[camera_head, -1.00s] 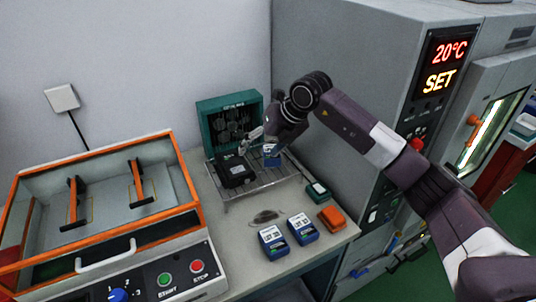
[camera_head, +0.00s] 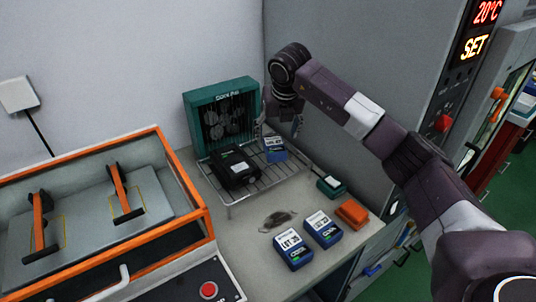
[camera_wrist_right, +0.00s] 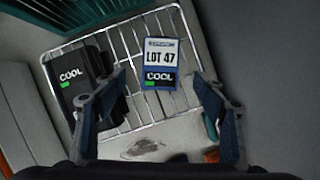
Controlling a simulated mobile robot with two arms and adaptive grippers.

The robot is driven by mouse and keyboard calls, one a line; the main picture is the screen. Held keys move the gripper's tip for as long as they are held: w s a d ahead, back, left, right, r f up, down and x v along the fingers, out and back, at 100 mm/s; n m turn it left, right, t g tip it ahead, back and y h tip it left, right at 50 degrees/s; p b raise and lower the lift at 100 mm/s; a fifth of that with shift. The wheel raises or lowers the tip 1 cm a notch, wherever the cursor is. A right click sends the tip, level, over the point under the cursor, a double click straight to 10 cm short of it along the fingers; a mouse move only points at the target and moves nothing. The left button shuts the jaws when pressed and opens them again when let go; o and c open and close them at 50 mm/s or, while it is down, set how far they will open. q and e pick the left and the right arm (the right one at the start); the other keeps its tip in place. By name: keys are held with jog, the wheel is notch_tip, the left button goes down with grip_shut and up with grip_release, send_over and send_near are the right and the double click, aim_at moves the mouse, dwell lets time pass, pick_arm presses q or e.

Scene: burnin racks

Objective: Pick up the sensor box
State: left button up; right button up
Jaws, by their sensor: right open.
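The blue sensor box (camera_head: 275,151) sits on the wire rack (camera_head: 262,184), at its back right. My left gripper is not in view.
A black "COOL" box (camera_head: 234,168) sits left on the rack, before a green cooling fan (camera_head: 222,115). Two blue boxes (camera_head: 293,250) (camera_head: 323,230), an orange item (camera_head: 352,213) and a green item (camera_head: 331,187) lie on the counter. A grey cabinet wall (camera_head: 350,65) is close on the right.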

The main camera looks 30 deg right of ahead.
aim_at(275, 145)
jog(key=shift+w+f, duration=0.2)
jog(key=shift+f, duration=0.2)
jog(key=shift+w+f, duration=0.1)
jog(key=shift+f, duration=0.2)
jog(key=shift+w+d+f+p, duration=0.2)
jog(key=shift+d+f+p, duration=0.1)
jog(key=shift+f+p, duration=0.35)
jog(key=x, duration=0.4)
jog(key=shift+w+a+r+p, duration=0.1)
jog(key=shift+w+p, duration=0.15)
jog(key=shift+p, duration=0.1)
jog(key=shift+w+f, duration=0.15)
jog(key=shift+f, duration=0.25)
jog(key=shift+f, duration=0.2)
jog(key=c, duration=1.5)
